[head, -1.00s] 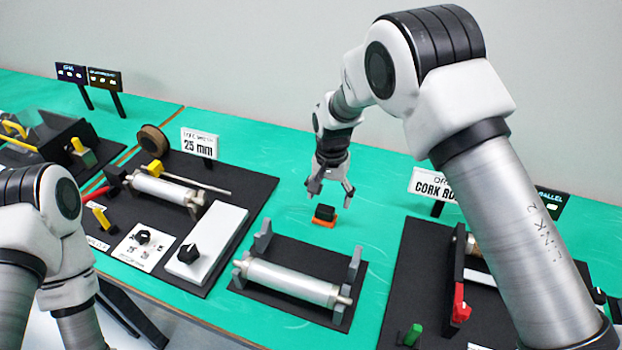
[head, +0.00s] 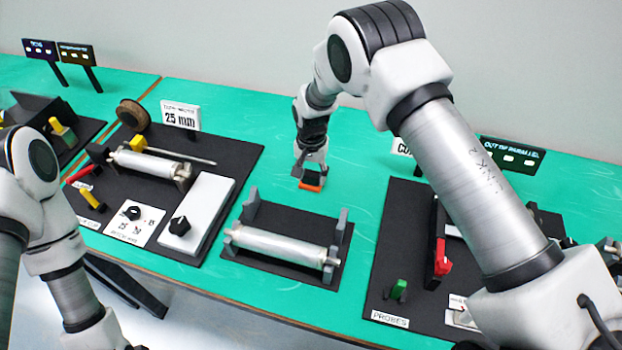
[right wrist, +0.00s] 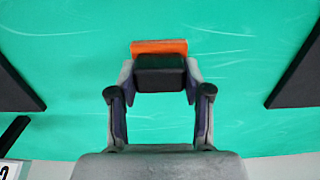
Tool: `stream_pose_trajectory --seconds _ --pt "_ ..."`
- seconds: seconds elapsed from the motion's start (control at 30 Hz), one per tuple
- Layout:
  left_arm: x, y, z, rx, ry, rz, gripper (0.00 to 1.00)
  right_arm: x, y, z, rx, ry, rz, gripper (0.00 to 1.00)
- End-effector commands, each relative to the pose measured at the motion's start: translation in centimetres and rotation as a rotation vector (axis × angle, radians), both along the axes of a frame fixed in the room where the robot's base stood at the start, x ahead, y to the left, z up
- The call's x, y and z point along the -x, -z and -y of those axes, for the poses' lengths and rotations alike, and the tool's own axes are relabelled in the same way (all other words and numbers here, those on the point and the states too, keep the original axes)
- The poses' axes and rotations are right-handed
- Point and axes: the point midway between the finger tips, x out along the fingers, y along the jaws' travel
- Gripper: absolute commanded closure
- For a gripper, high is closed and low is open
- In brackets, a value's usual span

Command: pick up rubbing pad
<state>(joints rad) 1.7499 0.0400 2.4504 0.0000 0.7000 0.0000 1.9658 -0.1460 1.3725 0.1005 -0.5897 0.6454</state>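The rubbing pad is a small black block on an orange base; its orange base (head: 310,187) shows on the green table behind the roller stand. My right gripper (head: 311,174) is down over it. In the right wrist view the black block (right wrist: 161,73) sits between the two fingertips of my right gripper (right wrist: 161,82), with no clear gap on either side, and the orange base shows beyond it. The gripper looks shut on the block. I cannot see the base lifted off the table. My left arm is at the left edge; its gripper is out of the picture.
A metal roller (head: 282,249) rests on a black stand in front of the pad. A black board with a roller and a white block (head: 196,213) lies left. Another black board (head: 400,235) with green and red parts lies right. Green table around the pad is clear.

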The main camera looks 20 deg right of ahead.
Motion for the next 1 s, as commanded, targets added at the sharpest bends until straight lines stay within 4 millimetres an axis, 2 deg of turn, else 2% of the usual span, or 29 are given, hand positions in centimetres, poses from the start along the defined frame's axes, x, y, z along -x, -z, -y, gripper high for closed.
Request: stream_pose_trajectory --seconds 0.33,0.43,0.57,0.8,0.9,1.0 --pt "0.0 0.1 0.0 0.0 0.0 0.0 0.6 0.0 0.1 0.0 0.0 0.0 0.0 0.86" --pt "0.0 0.3 0.0 0.0 0.0 0.0 0.6 0.0 -0.5 0.0 0.0 0.0 0.001 0.86" --pt "0.0 1.1 0.0 0.0 0.0 0.001 0.6 -0.1 -2.8 0.0 0.0 0.001 0.004 0.86" --pt "0.0 2.2 0.0 0.0 0.0 0.0 0.6 0.0 -8.4 0.0 0.0 0.0 0.002 0.86" --pt "0.0 2.3 0.0 0.0 0.0 0.0 0.6 0.1 -9.6 0.0 0.0 0.0 0.0 0.86" --pt "0.0 2.3 0.0 0.0 0.0 0.0 0.6 0.1 -10.0 0.0 0.0 0.0 -0.002 0.86"
